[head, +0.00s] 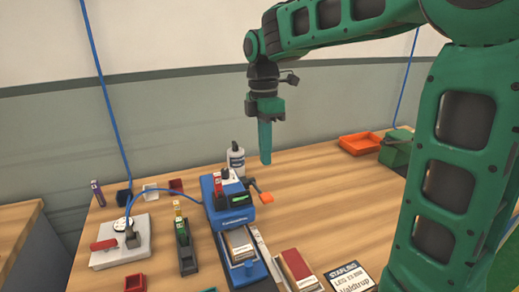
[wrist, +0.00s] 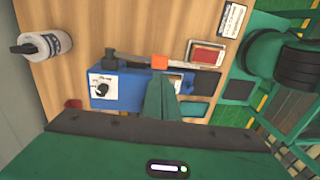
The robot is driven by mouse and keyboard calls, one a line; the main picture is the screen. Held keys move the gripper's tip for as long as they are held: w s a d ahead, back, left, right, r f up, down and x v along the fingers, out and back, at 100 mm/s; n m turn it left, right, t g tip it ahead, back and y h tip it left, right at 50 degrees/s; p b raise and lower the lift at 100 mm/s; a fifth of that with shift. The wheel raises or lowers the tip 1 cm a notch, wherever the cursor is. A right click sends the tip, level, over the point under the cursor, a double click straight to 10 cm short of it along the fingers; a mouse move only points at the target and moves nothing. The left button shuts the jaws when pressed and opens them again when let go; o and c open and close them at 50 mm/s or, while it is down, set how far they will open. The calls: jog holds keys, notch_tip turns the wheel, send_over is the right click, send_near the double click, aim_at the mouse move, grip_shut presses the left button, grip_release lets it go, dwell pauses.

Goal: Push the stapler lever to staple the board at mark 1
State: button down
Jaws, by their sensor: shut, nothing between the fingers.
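The blue stapler (head: 216,207) stands on the wooden bench, with a green display on its front. Its lever ends in an orange knob (head: 266,198) on the right side; the knob also shows in the wrist view (wrist: 160,62). A board (head: 238,241) lies in the blue slide in front of the stapler. Mark 1 cannot be made out. My gripper (head: 265,160) is shut and empty, pointing down in the air above the knob's level, apart from it. In the wrist view the closed fingers (wrist: 163,88) overlap the stapler body (wrist: 128,94) near the knob.
A white bottle (head: 235,159) stands behind the stapler. A black-and-green device (head: 184,246) and a grey unit with a red handle (head: 122,246) stand left. A red-topped block (head: 297,266) and a printed card (head: 349,277) lie in front right. Bench right of the knob is clear.

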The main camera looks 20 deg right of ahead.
aim_at(267, 196)
jog(key=f, duration=0.6)
jog(key=s+f, duration=0.1)
jog(key=f, duration=0.3)
